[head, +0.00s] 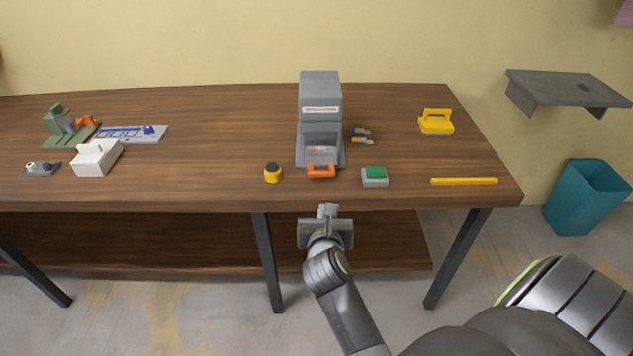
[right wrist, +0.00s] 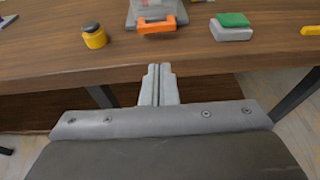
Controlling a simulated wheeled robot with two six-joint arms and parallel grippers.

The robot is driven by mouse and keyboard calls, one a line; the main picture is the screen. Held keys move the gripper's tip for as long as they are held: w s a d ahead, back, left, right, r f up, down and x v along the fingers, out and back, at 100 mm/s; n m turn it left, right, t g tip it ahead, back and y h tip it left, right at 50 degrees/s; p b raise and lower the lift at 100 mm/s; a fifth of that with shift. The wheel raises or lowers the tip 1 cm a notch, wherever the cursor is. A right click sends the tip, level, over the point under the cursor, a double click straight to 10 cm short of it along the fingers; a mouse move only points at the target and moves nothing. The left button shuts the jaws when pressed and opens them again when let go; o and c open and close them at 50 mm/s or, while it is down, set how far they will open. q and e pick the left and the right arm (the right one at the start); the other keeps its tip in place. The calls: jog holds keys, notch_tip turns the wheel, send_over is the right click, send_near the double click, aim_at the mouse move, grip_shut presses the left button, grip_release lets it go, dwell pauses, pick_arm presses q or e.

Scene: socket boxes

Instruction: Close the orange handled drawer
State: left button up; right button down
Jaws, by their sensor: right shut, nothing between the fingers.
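A grey cabinet (head: 320,95) stands on the wooden table, with an orange handle (head: 321,171) at its low front. The drawer behind the handle appears pulled out toward the table's front edge, with small items visible in it. The orange handle also shows in the right wrist view (right wrist: 156,25), straight beyond my fingers. My right gripper (head: 328,210) is shut and empty, in front of the table edge, short of the handle and apart from it. Its closed fingers also show in the right wrist view (right wrist: 159,72). My left gripper is not in view.
A yellow and black round item (head: 272,174) stands left of the handle, and a green-topped grey box (head: 375,176) right of it. A yellow bar (head: 463,181) lies near the right front edge. The wooden table's front edge (head: 230,207) lies between my gripper and the handle.

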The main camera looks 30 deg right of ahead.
jog(key=p, duration=0.1)
send_near(321, 175)
jog(key=x, duration=0.6)
jog(key=shift+w+d+f, duration=0.15)
dwell(0.5)
